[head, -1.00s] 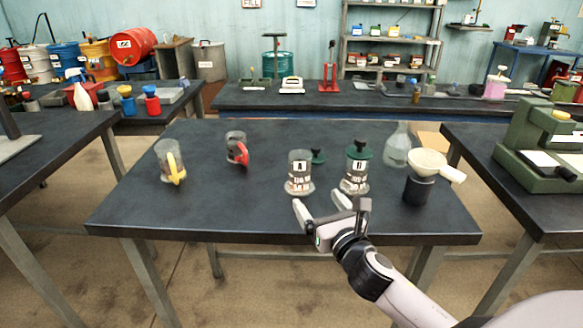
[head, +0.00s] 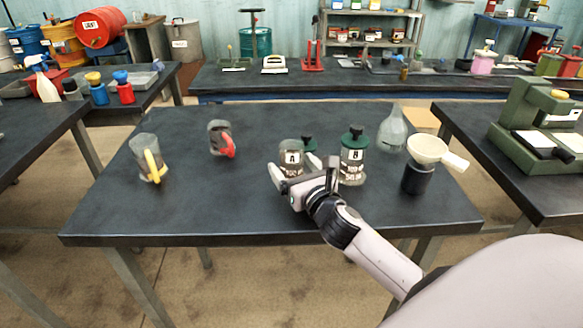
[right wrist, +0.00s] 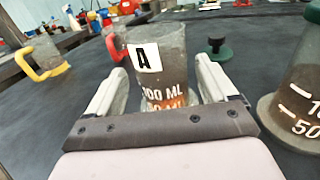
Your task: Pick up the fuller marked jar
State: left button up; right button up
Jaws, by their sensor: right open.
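Jar A (head: 291,158) is a clear marked jar without a lid, standing upright on the dark table. In the right wrist view jar A (right wrist: 160,72) shows white volume marks and an orange-brown tint low down. Jar B (head: 352,160), with a green knobbed lid (head: 356,134) on it, stands to its right; its side (right wrist: 298,95) shows at the wrist view's right edge. I cannot tell which jar is fuller. My right gripper (head: 292,168) is open, with its fingers (right wrist: 163,68) on either side of jar A, not closed on it. My left gripper is out of view.
A loose green lid (head: 309,144) lies behind jar A. A yellow-handled jug (head: 146,158) and a red-handled jug (head: 218,138) stand left. A funnel (head: 428,149) on a black holder and a clear flask (head: 393,130) stand right. The table's front middle is clear.

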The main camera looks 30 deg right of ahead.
aim_at(289, 160)
jog(key=shift+w+d, duration=0.2)
jog(key=shift+w, duration=0.65)
jog(key=shift+w+d, duration=0.15)
jog(key=shift+w, duration=0.65)
jog(key=c, duration=1.2)
jog(key=shift+r, duration=0.15)
